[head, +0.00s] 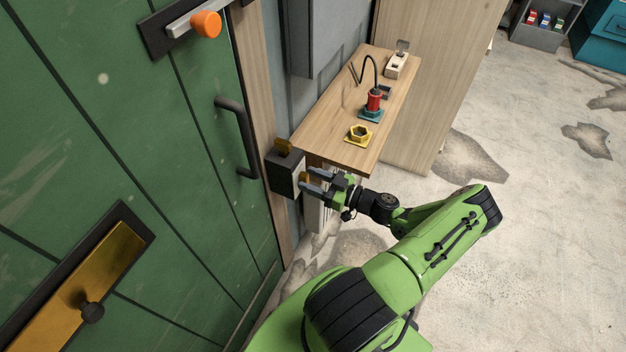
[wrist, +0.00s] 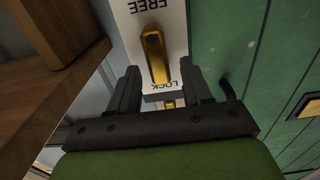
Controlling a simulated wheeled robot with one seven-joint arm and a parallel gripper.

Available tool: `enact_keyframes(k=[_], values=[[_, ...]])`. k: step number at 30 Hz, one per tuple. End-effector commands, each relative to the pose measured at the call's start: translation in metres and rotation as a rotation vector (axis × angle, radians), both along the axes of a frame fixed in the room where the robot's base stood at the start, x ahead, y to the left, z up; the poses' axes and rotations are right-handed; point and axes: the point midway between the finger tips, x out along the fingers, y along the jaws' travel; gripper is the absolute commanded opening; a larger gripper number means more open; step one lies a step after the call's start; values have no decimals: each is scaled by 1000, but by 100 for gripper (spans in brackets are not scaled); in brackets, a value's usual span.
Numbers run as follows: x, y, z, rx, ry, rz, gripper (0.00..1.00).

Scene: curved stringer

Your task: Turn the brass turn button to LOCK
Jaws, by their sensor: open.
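The brass turn button (wrist: 156,56) is a long gold piece on a white plate (wrist: 176,18). In the wrist view the plate reads upside down, with FREE at the top and LOCK at the bottom. The button's long end points down the picture toward LOCK, slightly slanted. My gripper (wrist: 158,88) is open, with one dark finger on each side of the button's lower end. I cannot tell whether either finger touches it.
The green door (head: 190,120) with a dark handle (head: 238,138) is at left. Open floor lies to the right.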

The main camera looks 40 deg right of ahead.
Motion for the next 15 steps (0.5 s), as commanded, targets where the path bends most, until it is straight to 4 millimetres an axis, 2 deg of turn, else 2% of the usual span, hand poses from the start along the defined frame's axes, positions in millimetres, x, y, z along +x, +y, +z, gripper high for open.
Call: enact_keyframes(k=[1, 2, 10, 15], values=[[0, 0, 0, 0, 0, 0, 46], [0, 0, 0, 0, 0, 0, 41], [0, 0, 0, 0, 0, 0, 0], [-1, 0, 0, 3, 1, 0, 0]])
